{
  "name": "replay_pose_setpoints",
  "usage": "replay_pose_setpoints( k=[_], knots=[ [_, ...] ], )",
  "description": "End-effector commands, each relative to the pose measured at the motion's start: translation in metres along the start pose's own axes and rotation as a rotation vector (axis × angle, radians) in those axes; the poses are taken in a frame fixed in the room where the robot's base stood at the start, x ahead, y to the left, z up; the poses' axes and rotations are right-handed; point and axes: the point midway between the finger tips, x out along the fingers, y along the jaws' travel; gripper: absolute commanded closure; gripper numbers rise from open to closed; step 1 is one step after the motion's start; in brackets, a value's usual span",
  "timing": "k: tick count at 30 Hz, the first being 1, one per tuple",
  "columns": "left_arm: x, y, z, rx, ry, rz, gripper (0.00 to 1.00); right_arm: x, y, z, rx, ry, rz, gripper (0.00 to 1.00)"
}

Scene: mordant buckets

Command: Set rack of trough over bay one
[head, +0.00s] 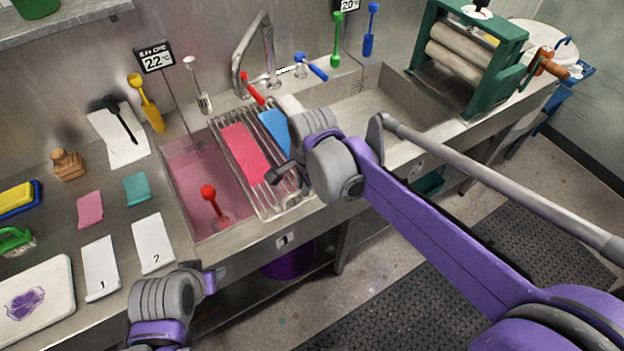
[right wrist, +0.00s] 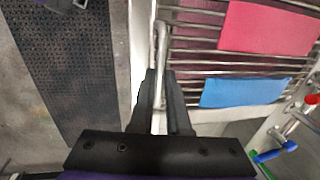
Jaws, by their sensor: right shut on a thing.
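The wire rack (head: 279,203) of the trough lies across the right part of bay one (head: 185,185), which holds pink liquid. Its right side is near the divider, partly hidden by my arm. A pink cloth (head: 245,152) and a blue cloth (head: 275,132) lie on the rack; they also show in the right wrist view. My right gripper (head: 277,172) is at the rack's front right; in the right wrist view it (right wrist: 161,98) is shut on the rack's end bar (right wrist: 160,45). My left arm shows at the bottom; its gripper (head: 214,276) is small and its fingers are unclear.
A red-knobbed tool (head: 210,196) stands in bay one, left of the rack. The second bay (head: 365,115) is right, partly behind my arm. A faucet (head: 268,50) stands behind the rack. White cards (head: 100,268), colored swatches and a brush (head: 15,240) lie on the left counter.

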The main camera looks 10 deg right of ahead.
Motion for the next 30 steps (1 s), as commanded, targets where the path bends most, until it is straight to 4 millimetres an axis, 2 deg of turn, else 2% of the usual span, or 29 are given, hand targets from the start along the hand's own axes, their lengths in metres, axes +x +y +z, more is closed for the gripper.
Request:
replay_pose_setpoints(
  k=[11,12,16,25,30],
  knots=[
    [0.0,0.0,0.0,0.0,0.0,0.0,0.5,0.0,0.001,0.005,-0.002,-0.009,0.001,1.0],
    [0.0,0.0,0.0,0.0,0.0,0.0,0.5,0.0,0.0,0.005,-0.002,-0.01,0.001,0.78],
    [0.0,0.0,0.0,0.0,0.0,0.0,0.5,0.0,0.0,0.005,-0.002,-0.008,0.001,0.55],
    [0.0,0.0,0.0,0.0,0.0,0.0,0.5,-0.001,0.0,0.003,-0.002,-0.005,0.0,0.55],
    [-0.002,0.0,-0.002,0.0,0.001,0.0,0.5,-0.019,0.0,0.003,-0.002,-0.004,0.0,0.55]
  ],
)
